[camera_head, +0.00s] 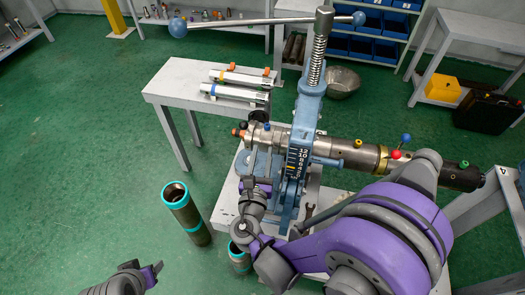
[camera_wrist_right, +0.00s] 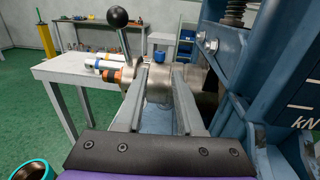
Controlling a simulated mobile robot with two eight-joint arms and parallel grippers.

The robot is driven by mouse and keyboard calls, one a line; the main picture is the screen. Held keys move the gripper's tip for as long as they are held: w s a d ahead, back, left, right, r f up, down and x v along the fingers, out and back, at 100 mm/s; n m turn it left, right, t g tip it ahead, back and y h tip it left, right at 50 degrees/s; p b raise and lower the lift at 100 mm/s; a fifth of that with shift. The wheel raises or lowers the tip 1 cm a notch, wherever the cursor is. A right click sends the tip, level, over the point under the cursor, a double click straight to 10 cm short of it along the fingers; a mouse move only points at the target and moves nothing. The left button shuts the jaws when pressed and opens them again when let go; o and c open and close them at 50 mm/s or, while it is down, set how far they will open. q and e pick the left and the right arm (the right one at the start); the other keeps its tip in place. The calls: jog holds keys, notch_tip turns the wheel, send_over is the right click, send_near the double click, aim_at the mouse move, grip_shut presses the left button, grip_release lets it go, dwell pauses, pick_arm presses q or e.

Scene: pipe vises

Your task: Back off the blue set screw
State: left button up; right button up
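The blue set screw (camera_wrist_right: 159,56) stands upright on a grey metal fitting (camera_wrist_right: 158,85) in the right wrist view, framed between the fingertips. In the head view the blue screw (camera_head: 267,126) is a small dot left of the blue vise (camera_head: 306,120). My right gripper (camera_wrist_right: 161,68) is open, its two fingers parallel and pointing at the screw with a clear gap between them. I cannot tell how far the tips are from it. In the head view the right arm covers part of the vise base. My left gripper (camera_head: 153,273) is at the lower left, away from the vise.
An orange screw (camera_wrist_right: 112,76) and a black-ball lever (camera_wrist_right: 116,17) are left of the blue screw. A pipe (camera_head: 345,152) runs right from the vise, with yellow, red and blue-ball parts. Teal-rimmed pipes (camera_head: 187,213) stand on the floor. A side table (camera_head: 185,82) holds white cylinders.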

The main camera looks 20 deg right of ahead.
aim_at(267, 126)
jog(key=shift+o, duration=1.3)
notch_tip(267, 126, up, 5)
jog(key=s+m+g+y+p, duration=0.15)
jog(key=m+g+p, duration=0.3)
jog(key=m, duration=3.15)
jog(key=shift+t+y, duration=0.35)
jog(key=x, duration=1)
jog(key=shift+w+a+b, duration=0.15)
jog(key=shift+w+b, duration=0.2)
jog(key=shift+w, duration=0.15)
pick_arm(q)
jog(key=r, duration=0.1)
jog(key=w+r, duration=0.1)
jog(key=r, duration=0.3)
jog(key=shift+w, duration=0.35)
